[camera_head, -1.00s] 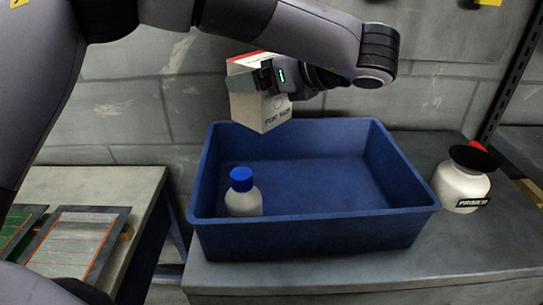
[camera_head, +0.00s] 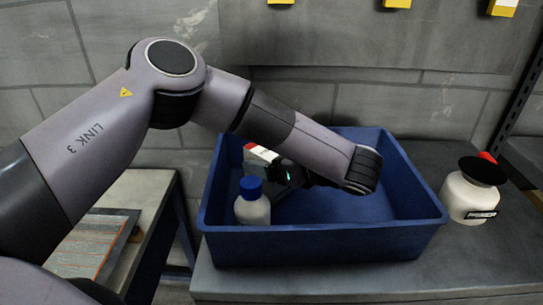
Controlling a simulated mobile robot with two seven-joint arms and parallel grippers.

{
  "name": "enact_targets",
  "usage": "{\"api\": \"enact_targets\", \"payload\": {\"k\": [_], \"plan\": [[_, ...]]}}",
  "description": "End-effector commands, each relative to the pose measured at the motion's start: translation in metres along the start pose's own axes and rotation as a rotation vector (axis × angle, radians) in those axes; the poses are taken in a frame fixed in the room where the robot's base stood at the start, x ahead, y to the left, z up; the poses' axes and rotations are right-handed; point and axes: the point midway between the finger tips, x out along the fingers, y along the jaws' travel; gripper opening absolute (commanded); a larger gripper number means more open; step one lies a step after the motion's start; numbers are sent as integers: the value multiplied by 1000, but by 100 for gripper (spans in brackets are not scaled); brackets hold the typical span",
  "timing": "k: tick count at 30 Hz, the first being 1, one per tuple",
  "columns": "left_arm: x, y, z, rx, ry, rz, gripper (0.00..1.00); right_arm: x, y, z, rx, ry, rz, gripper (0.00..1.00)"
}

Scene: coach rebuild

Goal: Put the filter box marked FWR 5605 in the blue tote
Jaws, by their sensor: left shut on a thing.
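The blue tote (camera_head: 330,245) stands on a grey surface at the centre right. My left gripper (camera_head: 284,176) reaches down inside the tote, toward its left back part, and is shut on a white filter box with a red band (camera_head: 259,152). The box is tilted and mostly hidden behind my gripper and arm. Its marking does not show now, and I cannot tell whether it touches the tote's floor. A white bottle with a blue cap (camera_head: 252,208) stands in the tote's front left, close to the box and gripper. My right gripper is not in view.
A white jar with a black lid (camera_head: 467,193) stands right of the tote. A grey bench (camera_head: 145,190) with a framed panel filter (camera_head: 95,245) is at the left, across a gap. The tote's right part looks clear. A grey wall stands behind.

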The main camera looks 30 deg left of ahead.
Motion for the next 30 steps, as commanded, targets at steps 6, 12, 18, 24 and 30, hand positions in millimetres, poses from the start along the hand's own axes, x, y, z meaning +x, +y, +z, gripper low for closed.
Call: {"api": "enact_targets", "payload": {"k": [6,12,18,24,30], "plan": [[0,0,1,-3,-2,-1,39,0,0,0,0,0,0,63],[0,0,-2,0,0,0,100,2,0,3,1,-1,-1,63],[0,0,-2,0,0,0,100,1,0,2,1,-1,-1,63],[-12,-1,0,1,-1,-5,100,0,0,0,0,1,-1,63],[-50,-2,0,-1,-3,-6,100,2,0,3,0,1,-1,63]]}}
